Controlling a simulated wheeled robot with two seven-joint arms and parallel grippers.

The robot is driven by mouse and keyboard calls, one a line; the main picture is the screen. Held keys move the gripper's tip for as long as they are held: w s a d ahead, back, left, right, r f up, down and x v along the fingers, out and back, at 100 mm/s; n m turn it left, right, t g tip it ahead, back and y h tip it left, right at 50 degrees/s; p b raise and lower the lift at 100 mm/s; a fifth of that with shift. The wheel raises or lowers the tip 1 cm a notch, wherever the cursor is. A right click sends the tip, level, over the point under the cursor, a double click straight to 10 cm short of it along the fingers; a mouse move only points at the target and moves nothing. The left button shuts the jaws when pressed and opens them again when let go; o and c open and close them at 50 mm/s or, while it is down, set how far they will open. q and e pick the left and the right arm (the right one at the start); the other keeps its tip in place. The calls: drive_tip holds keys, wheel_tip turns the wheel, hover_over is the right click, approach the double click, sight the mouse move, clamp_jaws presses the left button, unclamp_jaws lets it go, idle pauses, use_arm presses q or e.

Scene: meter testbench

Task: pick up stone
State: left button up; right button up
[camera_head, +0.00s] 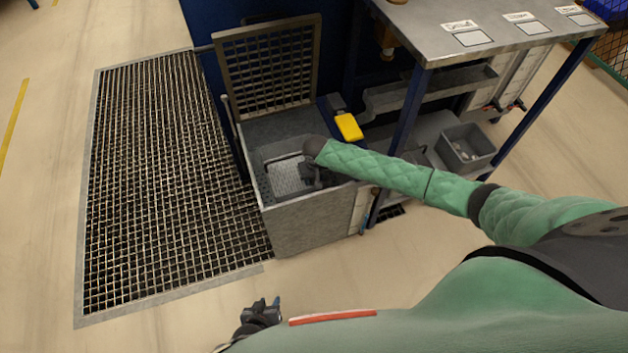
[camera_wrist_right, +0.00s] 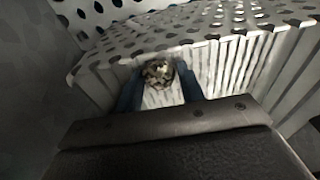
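In the right wrist view a small mottled, rough stone (camera_wrist_right: 158,73) shows between the two blue fingertips of my right gripper (camera_wrist_right: 160,72). The fingers stand apart, one on each side of the stone. Whether they press on it is not clear. Pale perforated and ribbed metal basket walls (camera_wrist_right: 245,62) lie behind and around it. In the head view my right gripper (camera_head: 312,176) is down inside the grey bin (camera_head: 318,222), at the basket (camera_head: 285,178); the stone is hidden there. My left gripper (camera_head: 262,312) is low at the front, over the floor, away from the bin.
A raised mesh lid (camera_head: 268,68) stands at the bin's back. A yellow object (camera_head: 348,127) sits at its right rim. A metal table (camera_head: 470,28) with cards is at right, with a grey crate (camera_head: 466,148) below. A floor grate (camera_head: 160,190) lies left.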

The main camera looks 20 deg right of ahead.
drive_tip(key=c, duration=0.6)
drive_tip(key=shift+o, duration=0.2)
wheel_tip(320, 180, up, 9)
drive_tip(key=shift+f+p, duration=0.15)
drive_tip(key=shift+p, duration=0.55)
drive_tip(key=shift+r, duration=0.65)
